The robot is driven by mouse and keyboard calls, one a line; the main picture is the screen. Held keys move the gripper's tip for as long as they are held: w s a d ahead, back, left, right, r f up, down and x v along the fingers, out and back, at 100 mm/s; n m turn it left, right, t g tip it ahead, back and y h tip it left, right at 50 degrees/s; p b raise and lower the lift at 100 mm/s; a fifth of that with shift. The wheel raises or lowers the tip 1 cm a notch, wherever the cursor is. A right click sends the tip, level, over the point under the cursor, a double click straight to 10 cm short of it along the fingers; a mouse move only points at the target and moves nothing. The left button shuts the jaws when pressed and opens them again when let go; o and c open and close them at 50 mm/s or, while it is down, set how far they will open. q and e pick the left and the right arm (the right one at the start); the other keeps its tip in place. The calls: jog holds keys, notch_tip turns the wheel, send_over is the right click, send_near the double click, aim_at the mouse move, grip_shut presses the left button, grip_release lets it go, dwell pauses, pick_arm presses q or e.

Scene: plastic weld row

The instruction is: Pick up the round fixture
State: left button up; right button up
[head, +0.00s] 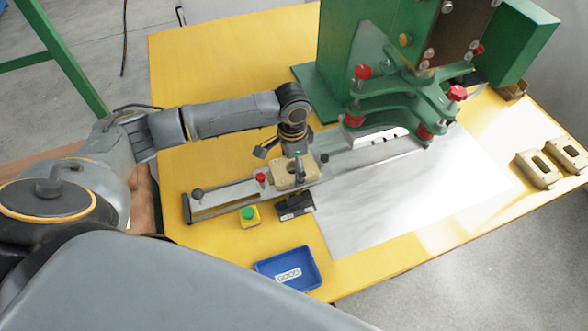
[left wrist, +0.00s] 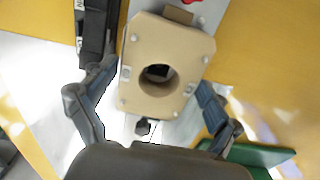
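The round fixture (head: 283,180), a beige block with a round hole, sits on the grey slide rail on the yellow table. In the left wrist view the fixture (left wrist: 165,38) fills the upper middle, its hole facing me. My left gripper (head: 288,164) is above it, pointing down. In the left wrist view the fingers of the left gripper (left wrist: 155,88) are spread, one at each side of the block. Whether either finger touches it I cannot tell. My right gripper is not in view.
A black block (head: 296,206), a green button on a yellow box (head: 249,215) and a blue tray (head: 290,254) are in front of the rail. The green press (head: 400,90) stands behind. Two slotted beige fixtures (head: 540,169) lie at the far right.

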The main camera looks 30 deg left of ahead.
pick_arm(q)
jog(key=c, duration=0.8)
jog(key=shift+r, duration=0.15)
jog(key=shift+r, duration=0.2)
notch_tip(320, 180, up, 2)
jog(key=shift+w+r, duration=0.1)
jog(key=s+d+r+p, duration=0.2)
jog(key=s+d+r, duration=0.1)
jog(key=r, duration=0.2)
jog(key=s+d+r+p, duration=0.2)
jog(key=s+d+r, duration=0.1)
jog(key=d+r, duration=0.1)
jog(key=s+d+r+p, duration=0.2)
jog(key=s+d+r, duration=0.1)
jog(key=r, duration=0.3)
jog(key=shift+s+d, duration=0.1)
jog(key=shift+d, duration=0.25)
